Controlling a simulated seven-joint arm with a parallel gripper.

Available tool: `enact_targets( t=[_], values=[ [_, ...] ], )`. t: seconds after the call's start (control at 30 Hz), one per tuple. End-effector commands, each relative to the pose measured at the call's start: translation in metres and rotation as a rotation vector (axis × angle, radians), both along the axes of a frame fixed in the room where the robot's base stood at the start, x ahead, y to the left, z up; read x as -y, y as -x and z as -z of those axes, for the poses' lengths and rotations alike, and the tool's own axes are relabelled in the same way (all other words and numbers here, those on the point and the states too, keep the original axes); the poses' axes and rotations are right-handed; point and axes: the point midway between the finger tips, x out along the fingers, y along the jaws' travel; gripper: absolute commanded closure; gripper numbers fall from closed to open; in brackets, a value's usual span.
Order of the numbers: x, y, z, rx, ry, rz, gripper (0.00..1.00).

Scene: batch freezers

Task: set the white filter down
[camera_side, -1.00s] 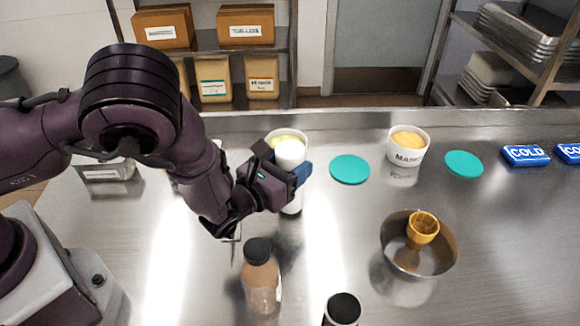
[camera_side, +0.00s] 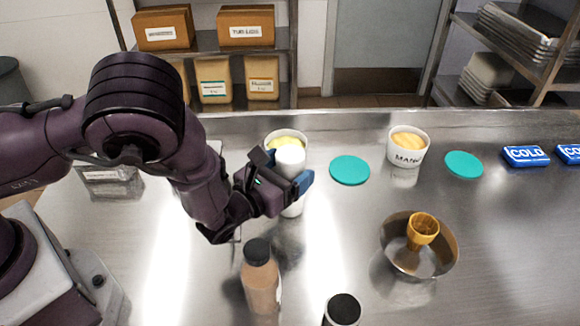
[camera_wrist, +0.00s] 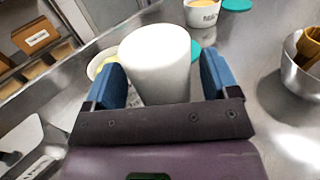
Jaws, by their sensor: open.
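The white filter (camera_side: 291,157) is a white cylinder standing upright on the steel counter, in front of a white tub of yellow contents (camera_side: 287,137). My gripper (camera_side: 288,180) is around it, with one blue finger on each side. In the wrist view the filter (camera_wrist: 158,62) stands between the blue fingers of my gripper (camera_wrist: 160,84), with a gap showing at the right finger; at the left finger I cannot tell whether there is a gap. The gripper is open. The filter's lower part is partly hidden by the gripper in the side view.
A bottle with a dark cap (camera_side: 260,275) and a dark-topped container (camera_side: 342,309) stand in front. Teal discs (camera_side: 349,170), a labelled tub (camera_side: 407,149), a steel bowl (camera_side: 442,258) holding an amber cup (camera_side: 422,228), and blue cold packs (camera_side: 525,156) are to the right.

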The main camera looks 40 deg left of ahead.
Motion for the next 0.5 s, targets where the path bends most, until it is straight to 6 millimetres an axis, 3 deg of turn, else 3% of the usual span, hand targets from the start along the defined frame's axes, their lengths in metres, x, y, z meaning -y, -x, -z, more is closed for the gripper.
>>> enact_targets(
  t=[0.3,0.5],
  values=[
    [0.001,0.067,0.0,-0.003,-0.003,0.004,0.19],
    [0.001,0.1,0.0,-0.002,-0.001,0.003,0.19]
  ],
)
